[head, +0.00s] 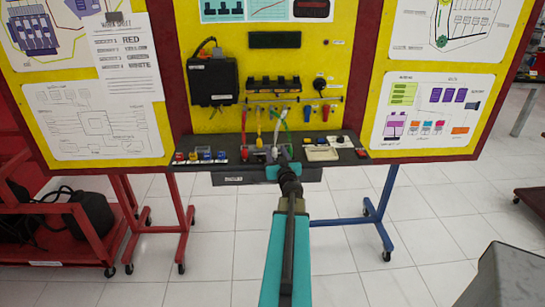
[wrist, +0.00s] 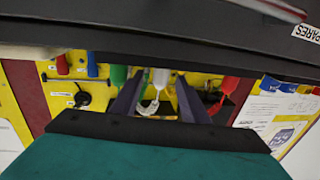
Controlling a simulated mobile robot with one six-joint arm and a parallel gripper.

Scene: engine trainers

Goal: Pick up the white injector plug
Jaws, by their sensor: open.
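The white injector plug (wrist: 160,77) shows in the wrist view, upright in the picture, with a pale looped lead (wrist: 149,106) at its lower end. It appears between my two dark fingertips, but I cannot tell how far beyond them it lies. My gripper (wrist: 160,88) is open and empty, with a gap on both sides of the plug. In the head view my gripper (head: 284,158) is over the front of the dark shelf (head: 350,155), pointing at the yellow board.
A green plug (wrist: 118,76) is close left of my left finger in the wrist view, and a red plug (wrist: 229,86) is right of the other finger. The yellow board (head: 350,50) stands behind. Small parts (head: 207,155) line the shelf's left side.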

